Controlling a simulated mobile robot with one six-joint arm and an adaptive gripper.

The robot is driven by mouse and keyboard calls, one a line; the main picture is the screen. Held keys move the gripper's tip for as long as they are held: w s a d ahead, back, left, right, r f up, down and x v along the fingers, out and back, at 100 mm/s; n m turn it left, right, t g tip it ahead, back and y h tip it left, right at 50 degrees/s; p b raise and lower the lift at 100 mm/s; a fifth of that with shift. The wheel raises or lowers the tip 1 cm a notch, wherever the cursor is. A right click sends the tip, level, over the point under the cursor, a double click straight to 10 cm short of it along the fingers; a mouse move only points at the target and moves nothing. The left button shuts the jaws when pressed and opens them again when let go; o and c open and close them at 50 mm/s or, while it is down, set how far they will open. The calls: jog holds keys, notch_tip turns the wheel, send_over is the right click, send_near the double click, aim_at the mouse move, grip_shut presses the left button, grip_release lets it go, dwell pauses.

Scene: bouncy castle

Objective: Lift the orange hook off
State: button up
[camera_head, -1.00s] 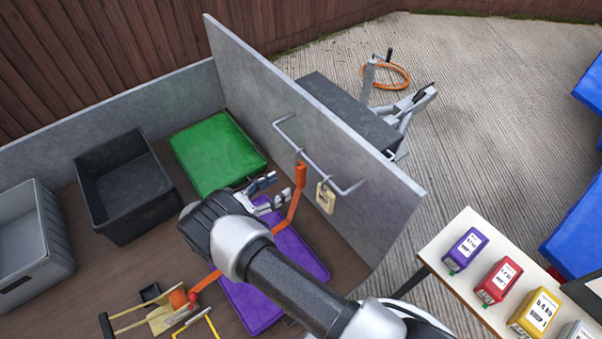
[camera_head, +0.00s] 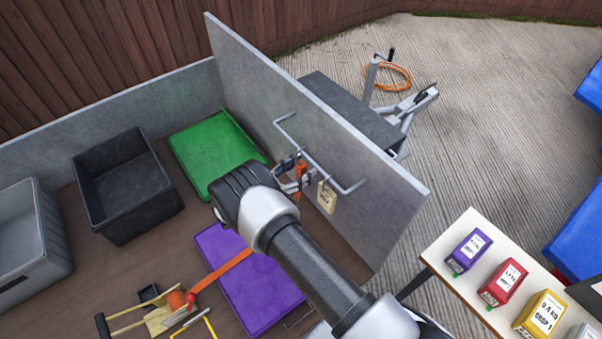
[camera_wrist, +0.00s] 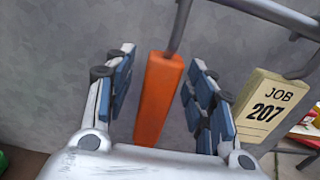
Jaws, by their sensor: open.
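The orange hook (camera_wrist: 158,95) hangs from the grey rail (camera_head: 318,163) on the trailer's side panel. In the wrist view it stands upright between the two fingers of my gripper (camera_wrist: 160,98), with a gap on each side. My gripper is open around it and not touching it as far as I can see. In the head view the gripper (camera_head: 293,172) is at the rail and partly covers the orange hook (camera_head: 300,170). An orange strap (camera_head: 228,267) runs from behind my arm down to the trailer floor.
The grey panel (camera_head: 385,195) is close behind. A purple lid (camera_head: 245,290), a green lid (camera_head: 212,150) and a black crate (camera_head: 150,212) lie left of it.

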aim_at(301, 162)
jog(key=shift+c, duration=0.4)
jog(key=c, duration=1.1)
jog(key=shift+r, duration=0.15)
grip_shut()
jog(key=shift+r, duration=0.25)
notch_tip(301, 162, up, 3)
jog(key=shift+r+p, duration=0.2)
jog(key=shift+p, duration=0.85)
jog(key=p+v, duration=0.1)
jog(key=v, duration=1.7)
jog(key=shift+f, duration=0.35)
jog(key=shift+a, duration=0.1)
